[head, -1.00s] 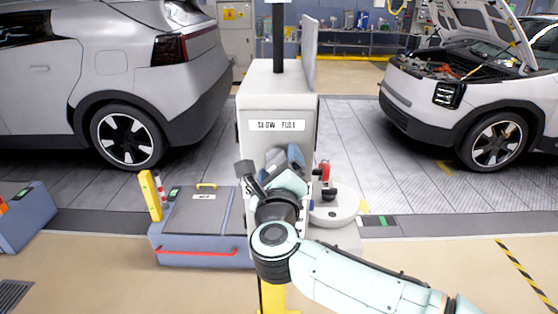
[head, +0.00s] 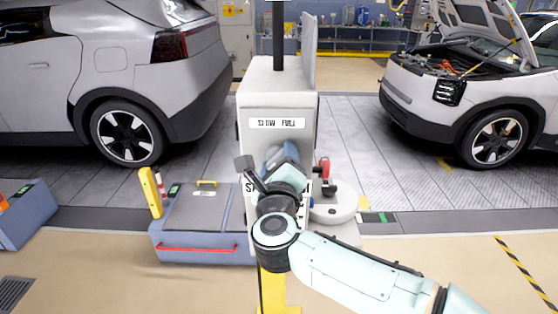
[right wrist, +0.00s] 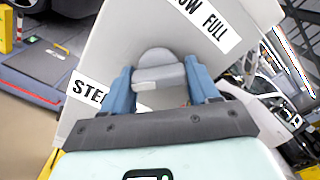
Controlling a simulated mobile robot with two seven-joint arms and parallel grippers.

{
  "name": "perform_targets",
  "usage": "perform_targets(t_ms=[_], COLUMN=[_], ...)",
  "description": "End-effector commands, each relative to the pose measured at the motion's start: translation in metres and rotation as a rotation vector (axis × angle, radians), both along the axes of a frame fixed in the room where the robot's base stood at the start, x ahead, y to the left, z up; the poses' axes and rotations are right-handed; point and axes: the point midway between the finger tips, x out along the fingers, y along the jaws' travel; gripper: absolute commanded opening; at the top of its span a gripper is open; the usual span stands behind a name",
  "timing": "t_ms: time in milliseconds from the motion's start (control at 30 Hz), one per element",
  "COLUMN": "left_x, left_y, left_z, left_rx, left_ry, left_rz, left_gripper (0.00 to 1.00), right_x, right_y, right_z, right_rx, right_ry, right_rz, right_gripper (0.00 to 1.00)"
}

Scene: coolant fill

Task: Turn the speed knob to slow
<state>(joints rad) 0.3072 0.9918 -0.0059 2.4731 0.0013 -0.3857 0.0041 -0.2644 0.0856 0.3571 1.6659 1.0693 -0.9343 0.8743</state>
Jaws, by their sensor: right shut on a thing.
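The white control box (head: 280,95) stands in the middle of the head view, with a "SLOW FULL" label (head: 277,123) on its front. The label shows tilted in the right wrist view (right wrist: 205,20). The grey speed knob (right wrist: 158,72) sits on the box face below this label. My right gripper (right wrist: 160,78) is shut on the knob, with one blue finger on each side of it. In the head view the right gripper (head: 283,155) and wrist hide the knob. My left gripper is not in view.
A blue-grey floor unit (head: 200,225) stands left of the box. A round white base with a red part (head: 333,208) stands at right. Two cars are behind; the open floor lies in front.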

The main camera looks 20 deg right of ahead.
Motion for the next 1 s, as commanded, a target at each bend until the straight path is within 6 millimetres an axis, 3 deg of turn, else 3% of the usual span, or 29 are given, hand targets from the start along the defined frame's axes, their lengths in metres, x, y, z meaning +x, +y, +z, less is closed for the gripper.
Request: perform_targets(t_ms=[267, 1000], left_x=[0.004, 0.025], left_y=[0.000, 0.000], left_z=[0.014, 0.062], left_rx=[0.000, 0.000], left_ry=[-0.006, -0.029], left_rz=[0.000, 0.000], left_gripper=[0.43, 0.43], right_x=[0.000, 0.000], right_y=[0.000, -0.001], right_z=[0.003, 0.008], right_rx=[-0.173, -0.848], right_ry=[0.050, 0.243], right_rz=[0.001, 0.001], right_gripper=[0.30, 0.30])
